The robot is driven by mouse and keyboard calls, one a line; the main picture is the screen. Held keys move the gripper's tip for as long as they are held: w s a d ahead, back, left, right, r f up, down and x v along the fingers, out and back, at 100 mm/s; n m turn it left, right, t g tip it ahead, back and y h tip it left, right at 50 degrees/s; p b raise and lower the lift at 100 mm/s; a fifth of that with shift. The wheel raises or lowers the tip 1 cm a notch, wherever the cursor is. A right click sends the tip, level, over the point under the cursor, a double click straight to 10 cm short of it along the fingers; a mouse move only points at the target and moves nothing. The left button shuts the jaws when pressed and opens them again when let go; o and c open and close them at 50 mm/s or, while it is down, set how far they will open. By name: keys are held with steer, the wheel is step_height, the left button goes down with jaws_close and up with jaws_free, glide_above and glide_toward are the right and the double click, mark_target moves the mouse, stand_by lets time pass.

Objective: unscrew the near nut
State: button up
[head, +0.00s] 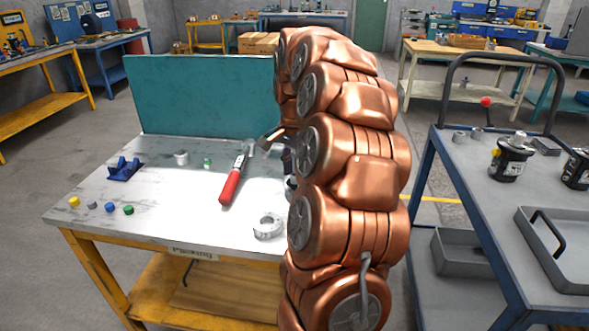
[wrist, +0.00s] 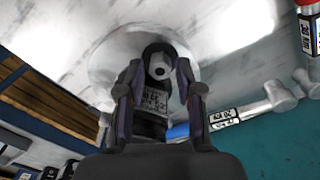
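In the wrist view my gripper (wrist: 160,82) has its two fingers apart, one on each side of a dark, labelled motor (wrist: 152,102) with a round end and a pale centre. Whether the fingers touch it is unclear. The motor stands at a pale round disc (wrist: 105,68) on the bench. I cannot make out a nut on it. In the head view my copper-coloured arm hides most of the motor and gripper. A loose silver ring (head: 268,226) lies on the bench beside the arm, and a silver nut-like piece (head: 181,158) lies farther back.
A blue bracket (head: 124,169) and several small coloured caps are at left. A teal panel (head: 205,95) closes the back. A cart (head: 480,180) with more motors and trays stands at right.

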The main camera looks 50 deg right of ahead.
steer(key=shift+f+b, duration=0.1)
steer(key=shift+b, duration=0.25)
steer(key=shift+d+f+m+b, duration=0.1)
steer(key=shift+m+b, duration=0.35)
steer(key=shift+m, duration=0.05)
steer(key=shift+m+b, duration=0.85)
steer(key=shift+m, duration=0.25)
steer(key=m+b, duration=0.2)
steer(key=m, duration=0.2)
steer(key=m+b, duration=0.1)
steer(key=m, duration=0.2)
steer(key=shift+r, duration=0.2)
